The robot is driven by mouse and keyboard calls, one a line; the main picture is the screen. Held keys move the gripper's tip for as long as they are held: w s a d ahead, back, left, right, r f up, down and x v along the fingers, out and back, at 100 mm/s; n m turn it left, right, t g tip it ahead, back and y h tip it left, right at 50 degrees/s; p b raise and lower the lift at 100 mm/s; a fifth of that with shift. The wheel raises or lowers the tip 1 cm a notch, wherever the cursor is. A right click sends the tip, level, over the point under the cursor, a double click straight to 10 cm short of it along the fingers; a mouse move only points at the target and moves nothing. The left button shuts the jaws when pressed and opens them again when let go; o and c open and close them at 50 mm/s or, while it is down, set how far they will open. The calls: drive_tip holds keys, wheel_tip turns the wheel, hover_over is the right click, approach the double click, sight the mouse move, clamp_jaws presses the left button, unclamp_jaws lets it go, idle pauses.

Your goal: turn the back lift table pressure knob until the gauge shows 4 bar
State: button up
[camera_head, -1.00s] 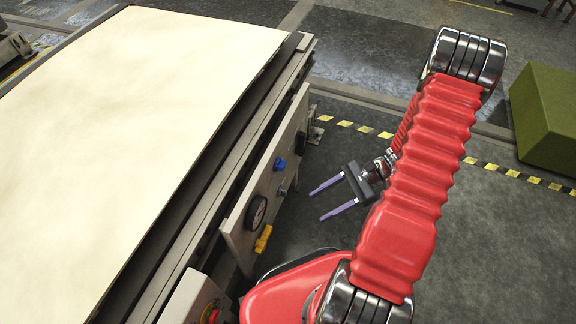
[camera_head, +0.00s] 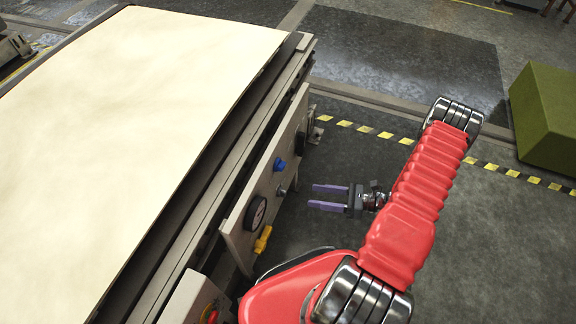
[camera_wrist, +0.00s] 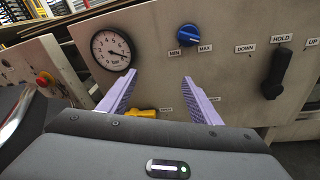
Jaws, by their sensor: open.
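The blue pressure knob (camera_head: 279,163) sits on the grey side panel of the press, between MIN and MAX labels; it also shows in the wrist view (camera_wrist: 188,36). The round gauge (camera_wrist: 112,49) with a white dial and "bar" marking is to its left; in the head view the gauge (camera_head: 256,212) is nearer me. Its needle is too small to read surely. My gripper (camera_head: 312,196) is open and empty, its purple fingers pointing at the panel and apart from it. In the wrist view the fingertips (camera_wrist: 158,80) appear below the knob.
A yellow handle (camera_head: 263,239) sits below the gauge. A black lever (camera_wrist: 276,74) with DOWN, HOLD and UP labels is right of the knob. A red button (camera_wrist: 44,79) is on the left box. A green block (camera_head: 547,110) stands far right. Floor beside the panel is clear.

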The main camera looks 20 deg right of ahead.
sight(285, 166)
drive_tip(key=w+d+r+m+t, duration=0.2)
drive_tip(key=w+d+t, duration=0.1)
drive_tip(key=w, duration=0.1)
drive_tip(key=shift+d+r+m+h, duration=0.3)
drive_tip(key=shift+r, duration=0.1)
drive_tip(key=shift+w, duration=0.1)
drive_tip(key=x, duration=1.3)
drive_tip(key=shift+w+a, duration=0.25)
drive_tip(key=shift+c, duration=0.2)
